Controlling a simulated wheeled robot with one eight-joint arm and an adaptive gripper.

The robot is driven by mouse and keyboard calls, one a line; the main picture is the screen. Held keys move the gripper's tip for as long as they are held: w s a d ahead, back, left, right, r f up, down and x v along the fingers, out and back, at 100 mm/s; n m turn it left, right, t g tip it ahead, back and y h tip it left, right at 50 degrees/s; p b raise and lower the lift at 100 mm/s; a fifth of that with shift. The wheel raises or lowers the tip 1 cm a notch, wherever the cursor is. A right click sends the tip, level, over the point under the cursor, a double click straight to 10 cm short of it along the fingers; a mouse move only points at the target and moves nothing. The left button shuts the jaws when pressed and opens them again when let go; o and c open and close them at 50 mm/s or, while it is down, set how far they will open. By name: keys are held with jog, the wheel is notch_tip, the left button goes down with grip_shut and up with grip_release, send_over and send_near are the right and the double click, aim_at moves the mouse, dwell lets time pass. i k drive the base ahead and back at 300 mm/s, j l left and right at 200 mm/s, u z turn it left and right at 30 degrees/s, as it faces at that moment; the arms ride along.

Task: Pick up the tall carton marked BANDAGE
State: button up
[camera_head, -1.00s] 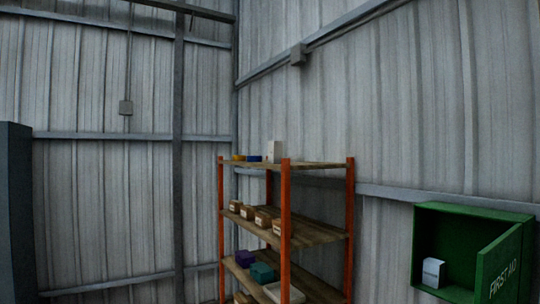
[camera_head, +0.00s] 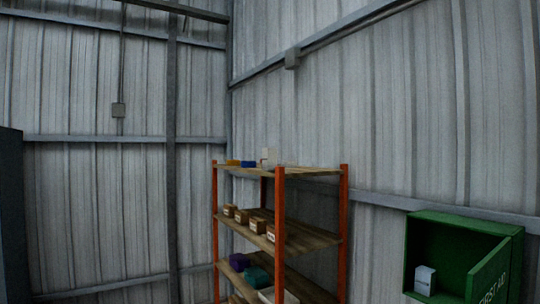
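A small white carton (camera_head: 425,281) stands upright inside the open green first aid cabinet (camera_head: 455,218) at the lower right. It has a faint mark on its front, too small to read. Another pale upright item (camera_head: 269,157) stands on the top board of the orange rack; no marking on it can be read. I cannot tell from the lettering which one is marked BANDAGE. My gripper is not in view.
The cabinet's door (camera_head: 490,276), lettered FIRST AID, hangs open at its right. The orange rack (camera_head: 279,220) with wooden boards holds several brown boxes (camera_head: 257,225) and coloured bins (camera_head: 258,275). A dark upright block (camera_head: 12,215) is at the left edge.

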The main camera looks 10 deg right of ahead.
aim_at(269, 155)
jog(key=i+j+z, duration=0.3)
jog(key=i, duration=0.35)
jog(key=i+j+z, duration=0.3)
jog(key=i+j, duration=0.3)
